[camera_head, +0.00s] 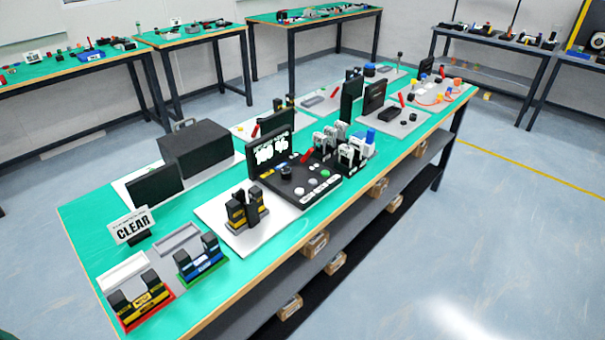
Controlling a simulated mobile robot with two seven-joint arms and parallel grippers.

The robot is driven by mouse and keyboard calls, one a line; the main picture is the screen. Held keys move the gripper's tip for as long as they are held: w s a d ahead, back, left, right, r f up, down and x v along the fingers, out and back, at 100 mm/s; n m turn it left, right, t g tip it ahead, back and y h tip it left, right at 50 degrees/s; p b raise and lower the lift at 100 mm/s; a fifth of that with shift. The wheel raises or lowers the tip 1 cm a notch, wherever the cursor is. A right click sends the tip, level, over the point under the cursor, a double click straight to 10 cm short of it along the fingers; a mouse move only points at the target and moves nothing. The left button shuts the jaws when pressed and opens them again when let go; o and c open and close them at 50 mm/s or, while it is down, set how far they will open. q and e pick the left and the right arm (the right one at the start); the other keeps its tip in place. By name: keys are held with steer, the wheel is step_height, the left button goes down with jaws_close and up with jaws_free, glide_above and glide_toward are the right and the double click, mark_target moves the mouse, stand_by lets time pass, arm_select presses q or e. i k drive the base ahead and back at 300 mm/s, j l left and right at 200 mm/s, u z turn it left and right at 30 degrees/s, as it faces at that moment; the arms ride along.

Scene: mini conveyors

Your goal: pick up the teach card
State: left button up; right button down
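I cannot tell for sure which thing is the teach card. Black blocks with yellow labels (141,303) stand in a red-edged tray at the near left corner. Beside them are black blocks with blue labels (200,258) on a green-edged base. More black and yellow blocks (246,208) stand on a white plate. A black console (293,186) with buttons and a lit display (271,150) is right of that plate. Neither of my grippers is in view.
The long green-topped table (84,228) carries a large dark box (196,149), dark screens and several small devices. A lower shelf (348,219) holds small brown boxes. Other benches (80,69) line the walls. The floor (480,220) to the right is clear.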

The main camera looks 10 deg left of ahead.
mark_target(358, 145)
steer(key=i+l+u, duration=0.15)
steer(key=u, duration=0.85)
steer(key=i+l+u, duration=0.2)
steer(key=l+u, duration=0.25)
steer(key=l, duration=0.15)
steer(key=i+l+u, duration=0.2)
steer(key=l, duration=0.15)
steer(key=k+j, duration=0.05)
steer(key=k, duration=0.05)
